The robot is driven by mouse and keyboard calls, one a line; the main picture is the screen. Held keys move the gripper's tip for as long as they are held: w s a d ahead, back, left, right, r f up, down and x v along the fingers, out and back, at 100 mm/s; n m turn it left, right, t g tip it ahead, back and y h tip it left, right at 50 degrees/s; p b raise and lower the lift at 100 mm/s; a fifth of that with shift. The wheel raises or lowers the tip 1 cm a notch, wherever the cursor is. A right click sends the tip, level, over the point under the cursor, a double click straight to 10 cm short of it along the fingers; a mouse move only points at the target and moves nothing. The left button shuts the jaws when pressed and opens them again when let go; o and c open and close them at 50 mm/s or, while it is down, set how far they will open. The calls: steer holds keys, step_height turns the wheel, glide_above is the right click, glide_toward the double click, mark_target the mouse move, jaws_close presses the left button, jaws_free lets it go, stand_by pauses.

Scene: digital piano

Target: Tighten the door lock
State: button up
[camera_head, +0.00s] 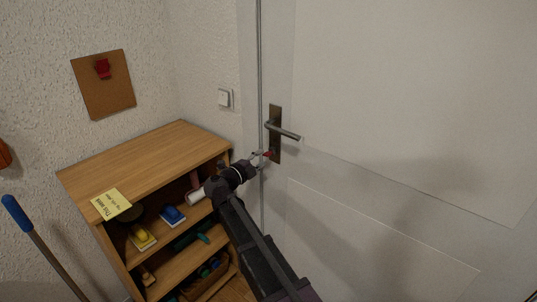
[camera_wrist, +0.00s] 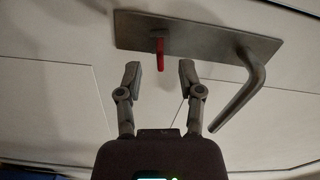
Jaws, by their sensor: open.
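The white door (camera_head: 390,100) carries a metal lock plate (camera_head: 275,117) with a lever handle (camera_head: 284,131). A small red piece (camera_head: 267,154) sits low on the plate. In the wrist view the plate (camera_wrist: 205,38), the lever handle (camera_wrist: 243,92) and the red piece (camera_wrist: 160,53) lie beyond my gripper (camera_wrist: 158,75). My gripper is open and empty. The red piece is roughly in line with the gap between the fingers, a little beyond the tips. The lever is to the right of the right finger. In the head view my gripper (camera_head: 263,158) is close to the red piece.
A wooden shelf unit (camera_head: 150,155) stands left of the door, close to my arm, with brushes and other items on its shelves. A yellow note (camera_head: 111,203) is on its top. A light switch (camera_head: 225,98) and a cork board (camera_head: 104,85) are on the wall. A blue-handled pole (camera_head: 33,232) stands at left.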

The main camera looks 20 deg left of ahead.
steer(key=shift+v, duration=1.2)
steer(key=shift+s, duration=0.1)
steer(key=v, duration=1.1)
steer(key=shift+s+a, duration=0.2)
steer(key=shift+s, duration=0.15)
steer(key=shift+c, duration=0.5)
steer(key=shift+w+n, duration=0.1)
steer(key=shift+n, duration=0.2)
